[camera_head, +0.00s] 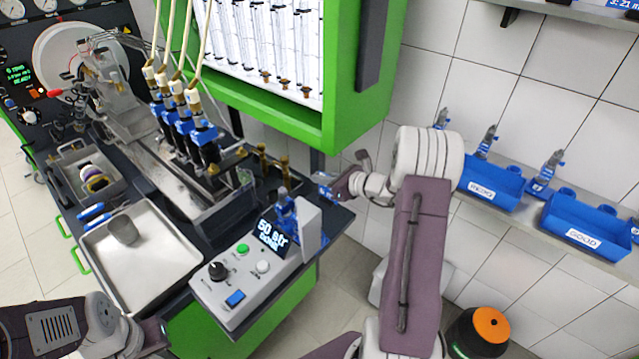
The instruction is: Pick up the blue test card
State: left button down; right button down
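A small blue piece (324,178), which may be the blue test card, shows at the bench's right edge. It is too small and partly hidden to be sure. My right gripper (337,187) is right beside this piece, with its dark fingers pointing left toward the bench. I cannot tell whether the fingers touch it or are closed on it. My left arm comes in at the lower left, and its fingers are not visible.
A control box (240,280) with a lit display, knob and buttons stands at the bench's front corner. A metal tray (150,285) lies left of it. Blue injectors (180,125) stand behind. Blue bins (585,235) sit on the right wall shelf.

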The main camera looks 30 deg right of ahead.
jog(key=s+a+r, duration=0.2)
jog(key=s+r, duration=0.3)
jog(key=s, duration=0.4)
jog(key=shift+s+r, duration=0.25)
jog(key=shift+r, duration=0.1)
jog(key=shift+f, duration=0.1)
